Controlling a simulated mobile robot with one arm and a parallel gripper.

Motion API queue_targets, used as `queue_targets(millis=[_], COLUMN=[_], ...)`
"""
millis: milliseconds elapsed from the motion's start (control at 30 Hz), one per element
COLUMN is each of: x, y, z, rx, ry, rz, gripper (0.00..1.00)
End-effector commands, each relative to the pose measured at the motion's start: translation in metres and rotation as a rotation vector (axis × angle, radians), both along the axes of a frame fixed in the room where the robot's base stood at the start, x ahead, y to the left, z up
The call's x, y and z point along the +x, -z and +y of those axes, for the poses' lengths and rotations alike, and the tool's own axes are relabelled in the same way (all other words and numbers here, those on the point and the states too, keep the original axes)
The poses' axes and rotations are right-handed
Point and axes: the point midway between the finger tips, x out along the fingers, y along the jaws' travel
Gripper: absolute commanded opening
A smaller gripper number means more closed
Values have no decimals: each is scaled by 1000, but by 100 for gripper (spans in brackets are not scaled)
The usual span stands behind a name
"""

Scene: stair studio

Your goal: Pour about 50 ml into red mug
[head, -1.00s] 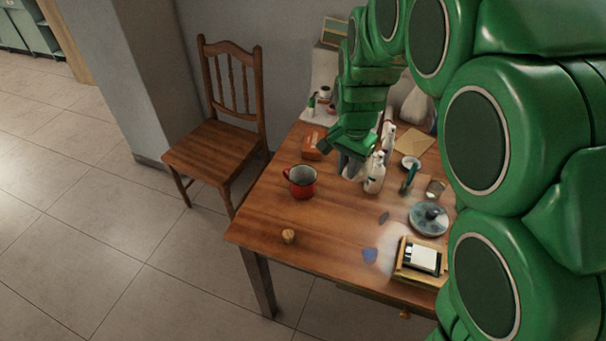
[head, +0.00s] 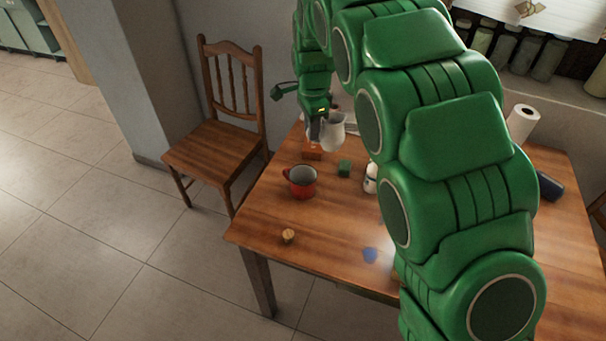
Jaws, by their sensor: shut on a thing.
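The red mug (head: 302,189) stands upright on the wooden table, with its handle to the left and a dark inside. I cannot make out any contents. My gripper (head: 316,131) is shut on a pale grey-white pitcher (head: 333,133) and holds it above the table. The pitcher is above the mug in the picture, a little to its right, and looks about upright. It does not touch the mug. No stream shows, and what the pitcher holds cannot be seen.
On the table (head: 265,215) are an orange-brown box (head: 312,153), a green block (head: 344,168), a white bottle (head: 370,181), a cork-coloured piece (head: 288,236) and a blue patch (head: 370,255). A wooden chair (head: 215,145) stands left. My arm hides much of the table's right.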

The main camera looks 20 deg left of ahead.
Motion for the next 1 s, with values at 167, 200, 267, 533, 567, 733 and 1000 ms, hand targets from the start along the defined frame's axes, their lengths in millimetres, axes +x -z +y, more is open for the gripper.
queue_targets(millis=[167, 200, 267, 533, 567, 733, 1000], x=[9, 11, 13, 18, 18, 18, 12], y=[0, 1, 1, 5, 6, 7, 13], z=[26, 32, 41, 81, 86, 112, 151], rx=[1, 1, 1, 1, 0, 3, 1], ry=[89, 110, 139, 275, 291, 373, 503], rz=[-3, -2, -3, -2, 0, -5, -3], gripper=[0, 0, 0, 0, 0, 0, 0])
